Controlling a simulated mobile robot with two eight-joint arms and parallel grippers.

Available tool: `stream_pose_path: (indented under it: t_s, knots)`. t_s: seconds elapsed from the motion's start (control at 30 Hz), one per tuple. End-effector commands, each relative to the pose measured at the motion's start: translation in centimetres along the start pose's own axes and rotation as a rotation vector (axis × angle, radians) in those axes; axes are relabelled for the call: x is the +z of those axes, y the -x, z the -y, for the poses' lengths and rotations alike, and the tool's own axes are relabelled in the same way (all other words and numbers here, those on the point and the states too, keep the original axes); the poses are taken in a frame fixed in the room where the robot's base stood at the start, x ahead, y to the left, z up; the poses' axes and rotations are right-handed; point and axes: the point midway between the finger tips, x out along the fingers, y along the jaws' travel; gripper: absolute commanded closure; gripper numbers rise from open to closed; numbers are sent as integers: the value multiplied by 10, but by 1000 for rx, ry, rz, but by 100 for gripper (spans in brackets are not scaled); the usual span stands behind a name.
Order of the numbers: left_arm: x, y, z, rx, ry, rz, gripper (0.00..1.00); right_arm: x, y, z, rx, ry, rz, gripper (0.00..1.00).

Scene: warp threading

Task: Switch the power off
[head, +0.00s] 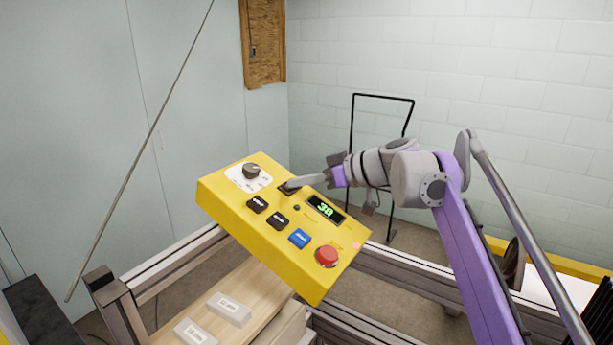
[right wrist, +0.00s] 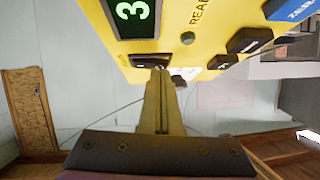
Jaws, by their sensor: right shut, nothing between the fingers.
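The yellow control box (head: 225,205) is tilted on the frame in the middle of the head view. A small black switch (head: 287,188) sits near its far edge, between the dial and the green-lit display (head: 325,208). My right gripper (head: 292,183) is shut and empty, its fingertips at this switch. In the right wrist view the closed fingers (right wrist: 158,72) reach up to the black switch (right wrist: 148,60) and partly hide it. I cannot tell whether they touch it, or which way the switch is set. My left gripper is not in view.
The box also carries a black dial (head: 251,170), two black buttons (head: 277,220), a blue button (head: 299,238) and a red mushroom button (head: 327,256). Metal rails (head: 170,262) run below it. Two small labelled blocks (head: 229,309) lie on a wooden board.

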Motion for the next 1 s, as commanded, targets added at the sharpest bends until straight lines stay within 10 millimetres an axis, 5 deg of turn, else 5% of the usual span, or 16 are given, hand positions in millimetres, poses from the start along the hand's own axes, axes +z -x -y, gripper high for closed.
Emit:
stream_pose_path:
  t_s: [1.0]
  knots:
    - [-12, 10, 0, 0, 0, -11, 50, -1, -2, -8, 54, 53, -1, 100]
